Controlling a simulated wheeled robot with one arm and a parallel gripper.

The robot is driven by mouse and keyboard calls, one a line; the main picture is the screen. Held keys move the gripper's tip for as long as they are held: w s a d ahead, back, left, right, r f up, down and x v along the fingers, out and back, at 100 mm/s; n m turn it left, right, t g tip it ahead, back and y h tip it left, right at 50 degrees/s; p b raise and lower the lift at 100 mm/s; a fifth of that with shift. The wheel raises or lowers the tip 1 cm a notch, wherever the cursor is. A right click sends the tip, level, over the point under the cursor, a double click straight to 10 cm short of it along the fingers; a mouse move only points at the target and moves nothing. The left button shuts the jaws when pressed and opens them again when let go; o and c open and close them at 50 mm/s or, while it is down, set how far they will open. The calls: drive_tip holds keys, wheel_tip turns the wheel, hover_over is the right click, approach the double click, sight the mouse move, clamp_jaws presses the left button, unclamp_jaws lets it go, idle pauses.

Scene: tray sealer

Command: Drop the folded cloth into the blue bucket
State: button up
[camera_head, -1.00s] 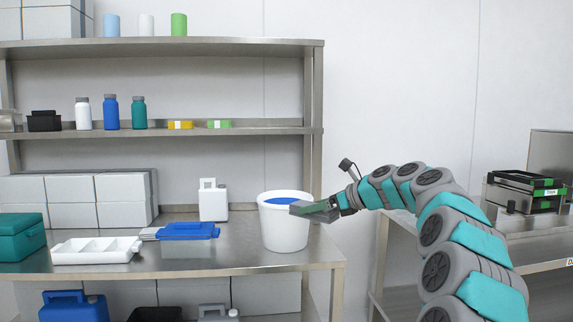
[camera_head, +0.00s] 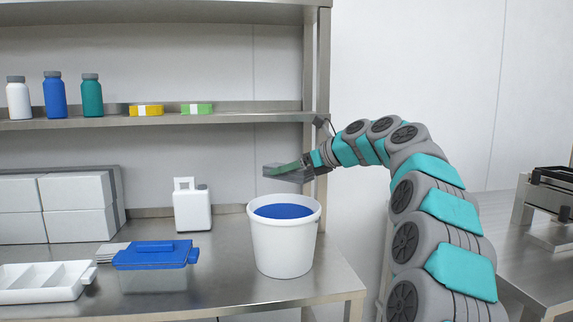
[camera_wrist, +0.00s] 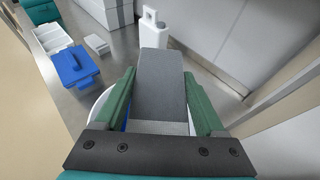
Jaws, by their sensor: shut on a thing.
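My gripper (camera_head: 284,169) is shut on a grey folded cloth (camera_head: 272,172) and holds it out to the left, above the bucket's rim. The cloth also shows in the wrist view (camera_wrist: 160,82), flat between the two green fingers (camera_wrist: 160,100). The bucket (camera_head: 282,248) is white outside with a blue inside, and stands upright on the steel table. In the wrist view, parts of its white rim (camera_wrist: 99,105) and blue inside show beside the fingers; the cloth and gripper hide the rest.
A blue-lidded box (camera_head: 155,266), a white divided tray (camera_head: 42,282) and a white jug (camera_head: 192,208) stand left of the bucket. A steel shelf (camera_head: 160,119) with bottles runs above the table, its post (camera_head: 322,90) close behind my gripper.

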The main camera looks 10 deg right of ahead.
sight(309, 181)
drive_tip(key=shift+f+b, duration=1.2)
drive_tip(key=shift+f, duration=1.4)
drive_tip(key=o, duration=1.3)
drive_tip(key=shift+o, duration=0.2)
drive_tip(key=shift+s+r, duration=0.1)
drive_tip(key=v, duration=0.7)
drive_tip(key=shift+s+d, duration=0.25)
drive_tip(key=shift+d, duration=0.05)
